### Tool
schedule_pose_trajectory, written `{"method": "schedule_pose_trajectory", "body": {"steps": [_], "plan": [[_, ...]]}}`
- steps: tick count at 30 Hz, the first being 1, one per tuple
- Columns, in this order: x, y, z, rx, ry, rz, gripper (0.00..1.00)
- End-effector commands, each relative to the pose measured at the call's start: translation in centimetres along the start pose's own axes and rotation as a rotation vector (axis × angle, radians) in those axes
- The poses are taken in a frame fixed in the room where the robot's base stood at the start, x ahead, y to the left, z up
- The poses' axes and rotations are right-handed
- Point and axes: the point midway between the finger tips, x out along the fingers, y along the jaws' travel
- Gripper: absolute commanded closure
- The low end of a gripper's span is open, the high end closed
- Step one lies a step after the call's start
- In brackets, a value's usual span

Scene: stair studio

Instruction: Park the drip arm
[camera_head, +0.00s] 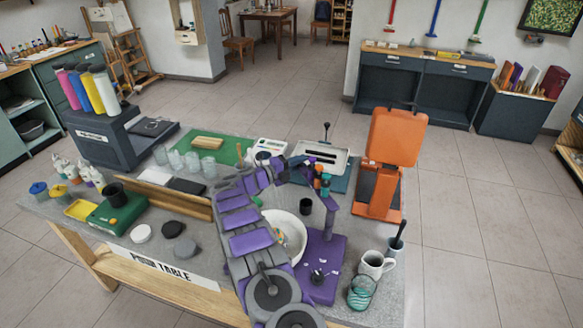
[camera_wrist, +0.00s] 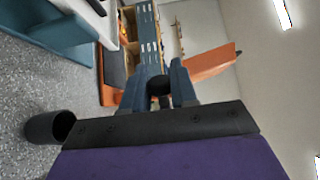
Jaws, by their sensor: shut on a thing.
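My gripper (camera_wrist: 158,82) shows in the wrist view with its two blue-grey fingers closed on a small round black piece (camera_wrist: 159,87), which looks like the grip of the drip arm. Most of the drip arm is hidden, so I cannot tell its angle. In the head view my purple and grey arm reaches over the table and ends near a small cluster of orange and teal parts (camera_head: 322,183). Below them stand a purple stand (camera_head: 325,250) and a white bowl (camera_head: 294,236), partly behind my arm.
An orange press (camera_head: 392,140) stands open at the right. A mug (camera_head: 374,264) and green-banded jar (camera_head: 361,292) are near the right edge. A black cup (camera_head: 305,206) stands by the bowl. Glass jars (camera_head: 192,162) and a wooden strip (camera_head: 170,192) lie left. The floor at right is clear.

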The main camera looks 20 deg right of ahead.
Motion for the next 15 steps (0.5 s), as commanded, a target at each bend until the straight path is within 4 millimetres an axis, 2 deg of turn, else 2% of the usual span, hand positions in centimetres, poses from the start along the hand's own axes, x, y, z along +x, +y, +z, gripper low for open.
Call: {"method": "schedule_pose_trajectory", "body": {"steps": [1,6,15], "plan": [[0.47,0.55,-0.24,-0.006,0.004,0.005,1.0],[1.11,0.54,-0.32,-0.007,0.004,0.005,1.0],[1.4,0.55,-0.4,-0.007,0.006,0.006,1.0]]}}
